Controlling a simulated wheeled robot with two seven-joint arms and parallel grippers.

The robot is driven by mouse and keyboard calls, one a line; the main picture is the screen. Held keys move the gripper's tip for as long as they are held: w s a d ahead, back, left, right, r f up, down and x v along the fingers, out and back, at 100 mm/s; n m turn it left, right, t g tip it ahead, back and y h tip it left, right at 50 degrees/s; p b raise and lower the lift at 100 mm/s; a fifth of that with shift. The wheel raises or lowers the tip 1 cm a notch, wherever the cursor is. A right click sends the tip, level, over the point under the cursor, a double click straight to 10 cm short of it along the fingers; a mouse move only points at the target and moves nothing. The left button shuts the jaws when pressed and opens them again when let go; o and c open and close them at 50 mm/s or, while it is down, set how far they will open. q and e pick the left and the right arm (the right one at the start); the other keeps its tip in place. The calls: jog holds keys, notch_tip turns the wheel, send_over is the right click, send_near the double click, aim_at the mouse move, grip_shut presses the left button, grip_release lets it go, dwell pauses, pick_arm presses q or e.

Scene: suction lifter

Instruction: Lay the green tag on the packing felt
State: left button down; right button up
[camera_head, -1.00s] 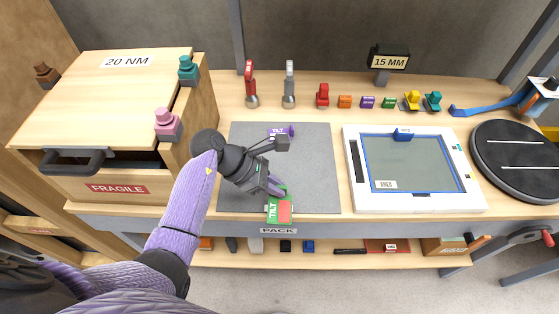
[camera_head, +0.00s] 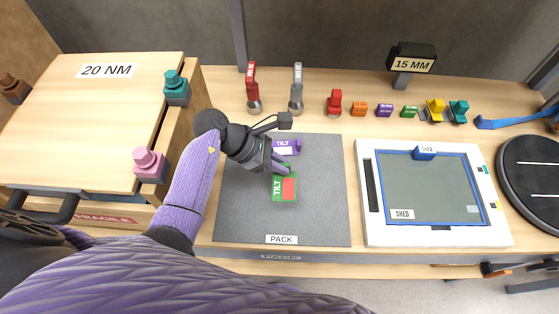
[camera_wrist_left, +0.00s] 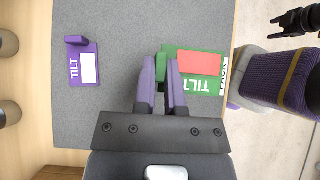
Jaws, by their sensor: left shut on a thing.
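The green tag (camera_head: 285,188), marked TILT with a red patch, is over the grey packing felt (camera_head: 240,205), right of its middle. My left gripper (camera_head: 283,168) is shut on the tag's upright green tab. In the left wrist view the two purple fingers (camera_wrist_left: 161,82) pinch this tab, and the green tag (camera_wrist_left: 208,86) extends right, covering part of the PACK label. I cannot tell whether the tag touches the felt. A purple TILT tag (camera_head: 287,146) lies on the felt behind the gripper. My right gripper (camera_wrist_left: 298,20) seems to show small and dark in the wrist view.
A white-framed tray (camera_head: 366,225) marked SHED stands right of the felt. A wooden box (camera_head: 110,120) marked 20 NM stands left. Several small coloured tags line the back, by the 15 MM sign (camera_head: 411,62). The felt's front and left parts are bare.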

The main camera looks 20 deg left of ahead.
pick_arm(q)
jog(key=shift+w+a, duration=0.1)
jog(key=shift+w, duration=0.15)
pick_arm(e)
jog(key=shift+w+a, duration=0.1)
jog(key=shift+w, duration=0.15)
jog(key=shift+s, duration=0.1)
pick_arm(q)
jog(key=shift+f, duration=0.1)
pick_arm(e)
jog(key=shift+f, duration=0.1)
pick_arm(q)
notch_tip(320, 180, down, 8)
jog(key=b, duration=0.7)
pick_arm(e)
notch_tip(320, 180, down, 7)
jog(key=shift+s, duration=0.3)
pick_arm(q)
jog(key=shift+f, duration=0.35)
pick_arm(e)
jog(key=shift+d, duration=0.2)
